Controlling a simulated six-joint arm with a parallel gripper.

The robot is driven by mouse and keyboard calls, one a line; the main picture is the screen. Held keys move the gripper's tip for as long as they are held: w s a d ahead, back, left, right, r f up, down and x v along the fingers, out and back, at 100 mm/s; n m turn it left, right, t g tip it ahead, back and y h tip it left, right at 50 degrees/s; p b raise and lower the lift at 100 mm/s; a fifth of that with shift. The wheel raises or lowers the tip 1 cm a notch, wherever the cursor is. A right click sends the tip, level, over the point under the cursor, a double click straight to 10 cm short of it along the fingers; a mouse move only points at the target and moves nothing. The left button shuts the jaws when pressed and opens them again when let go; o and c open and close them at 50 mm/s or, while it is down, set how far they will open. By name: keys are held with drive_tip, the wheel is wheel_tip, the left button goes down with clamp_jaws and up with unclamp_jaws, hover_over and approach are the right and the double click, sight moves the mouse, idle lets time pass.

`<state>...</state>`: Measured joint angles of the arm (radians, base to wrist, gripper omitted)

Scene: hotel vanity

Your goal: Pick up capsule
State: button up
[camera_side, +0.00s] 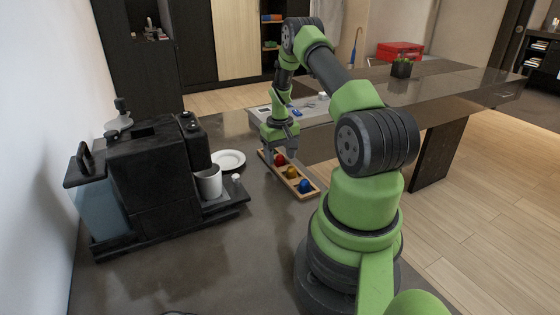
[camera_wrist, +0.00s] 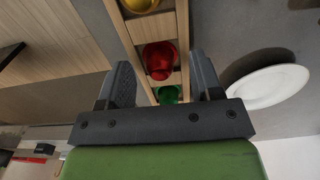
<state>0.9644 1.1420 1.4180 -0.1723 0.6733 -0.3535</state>
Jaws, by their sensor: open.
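A wooden tray (camera_side: 311,193) on the counter holds coffee capsules in a row. In the side view a red capsule (camera_side: 280,160), a yellow capsule (camera_side: 292,172) and a blue capsule (camera_side: 305,186) show in it. In the wrist view the red capsule (camera_wrist: 160,60) lies between my fingers' line, with the yellow capsule (camera_wrist: 140,4) at the top edge and a green capsule (camera_wrist: 169,94) partly hidden by my gripper's body. My gripper (camera_wrist: 165,80) is open and empty, over the red and green end of the tray. It also shows in the side view (camera_side: 281,158).
A black coffee machine (camera_side: 150,185) stands at the left with a white cup (camera_side: 209,182) on its drip tray. A white plate (camera_side: 229,160) lies left of the wooden tray. The counter in front of the machine is clear.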

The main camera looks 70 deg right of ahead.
sight(280, 155)
drive_tip(key=shift+f, duration=0.2)
drive_tip(key=c, duration=1)
wheel_tip(280, 155, up, 10)
drive_tip(key=shift+r, duration=0.1)
